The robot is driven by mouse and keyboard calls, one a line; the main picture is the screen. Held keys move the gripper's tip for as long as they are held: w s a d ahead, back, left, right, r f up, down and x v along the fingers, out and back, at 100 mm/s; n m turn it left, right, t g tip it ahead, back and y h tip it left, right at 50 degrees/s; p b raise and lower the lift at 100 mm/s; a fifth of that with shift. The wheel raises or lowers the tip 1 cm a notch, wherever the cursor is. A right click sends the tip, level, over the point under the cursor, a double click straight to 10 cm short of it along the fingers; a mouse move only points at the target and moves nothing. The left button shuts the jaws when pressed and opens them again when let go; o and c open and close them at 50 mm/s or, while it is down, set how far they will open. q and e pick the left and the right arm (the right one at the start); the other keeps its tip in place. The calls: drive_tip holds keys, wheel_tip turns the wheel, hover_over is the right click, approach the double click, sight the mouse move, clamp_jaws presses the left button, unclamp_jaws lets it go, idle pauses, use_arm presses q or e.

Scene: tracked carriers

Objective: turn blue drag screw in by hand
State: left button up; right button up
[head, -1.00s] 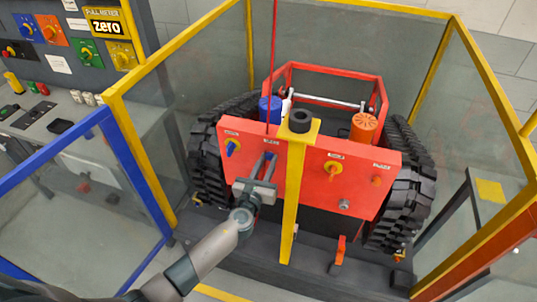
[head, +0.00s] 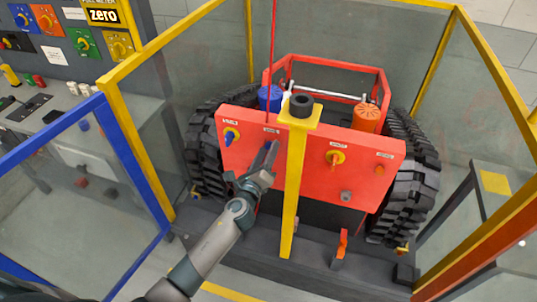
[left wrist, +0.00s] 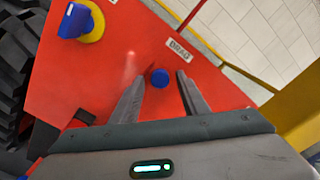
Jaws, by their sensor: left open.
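The blue drag screw (left wrist: 159,78) is a small round blue knob on the red front panel (left wrist: 110,45), beside the DRAG label (left wrist: 180,48). My left gripper (left wrist: 160,88) is open in the left wrist view, with one finger on each side of the screw. A gap shows between the screw and each finger, and I see no contact. In the head view my left gripper (head: 269,150) reaches the panel just left of the yellow post, and its fingers largely hide the screw. My right gripper is not in view.
A yellow post (head: 293,190) stands close to the right of my left gripper. A blue knob on a yellow base (head: 231,135) sits to its left on the panel. Yellow-framed clear guards (head: 135,150) enclose the tracked carrier. A thin red rod rises above.

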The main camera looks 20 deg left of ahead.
use_arm(q)
drive_tip(key=shift+r+n, duration=0.1)
drive_tip(key=shift+n, duration=0.6)
drive_tip(key=n+b, duration=0.1)
drive_tip(key=n, duration=0.8)
drive_tip(key=shift+n, duration=0.4)
